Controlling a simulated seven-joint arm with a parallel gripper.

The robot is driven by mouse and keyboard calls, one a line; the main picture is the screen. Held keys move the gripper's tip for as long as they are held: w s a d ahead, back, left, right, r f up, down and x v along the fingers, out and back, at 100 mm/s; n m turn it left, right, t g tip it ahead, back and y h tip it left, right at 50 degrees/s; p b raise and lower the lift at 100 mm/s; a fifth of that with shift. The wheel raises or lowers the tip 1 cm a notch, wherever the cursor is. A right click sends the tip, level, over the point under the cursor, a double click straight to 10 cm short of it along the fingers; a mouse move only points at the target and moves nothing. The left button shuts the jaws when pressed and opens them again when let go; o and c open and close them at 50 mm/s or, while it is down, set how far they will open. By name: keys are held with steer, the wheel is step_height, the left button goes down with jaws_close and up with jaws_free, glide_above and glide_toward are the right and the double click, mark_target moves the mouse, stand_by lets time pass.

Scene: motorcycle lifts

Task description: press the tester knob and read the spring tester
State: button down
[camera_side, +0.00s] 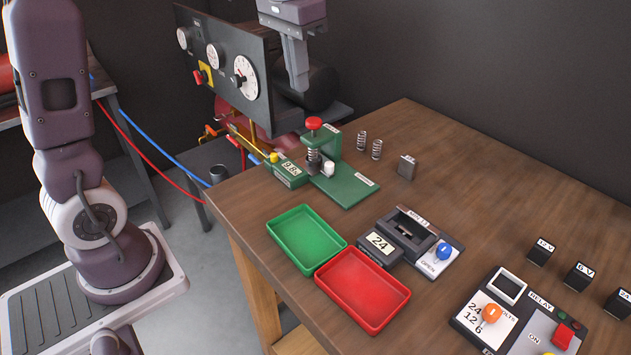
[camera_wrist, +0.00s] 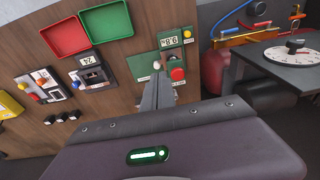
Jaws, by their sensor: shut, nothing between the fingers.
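The green spring tester (camera_side: 345,186) stands near the table's far left corner, with a red knob (camera_side: 313,123) on top and a coil spring (camera_side: 313,158) upright beneath it. Its small display box (camera_side: 289,174) shows digits too small to read surely; a yellow button sits on the box. In the wrist view the red knob (camera_wrist: 177,74) and display (camera_wrist: 169,41) also show, the digits upside down. My gripper (camera_side: 298,87) is shut and empty, above the tester and apart from the knob. In the wrist view my fingers (camera_wrist: 160,78) cover part of the tester.
Two loose springs (camera_side: 369,145) and a grey block (camera_side: 407,167) stand right of the tester. A green tray (camera_side: 306,240) and red tray (camera_side: 362,290) lie in front. A dark gauge panel (camera_side: 224,62) stands behind, close to my gripper. The table's right rear is clear.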

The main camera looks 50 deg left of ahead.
steer(key=s+d+f+t, duration=0.1)
steer(key=s+d+t, duration=0.1)
steer(key=s, duration=0.8)
steer(key=s+d+f+t, duration=0.1)
steer(key=s+d, duration=0.3)
steer(key=s, duration=0.7)
steer(key=shift+s+d+f+t, duration=0.2)
steer(key=shift+f+t, duration=0.15)
steer(key=shift+t, duration=0.25)
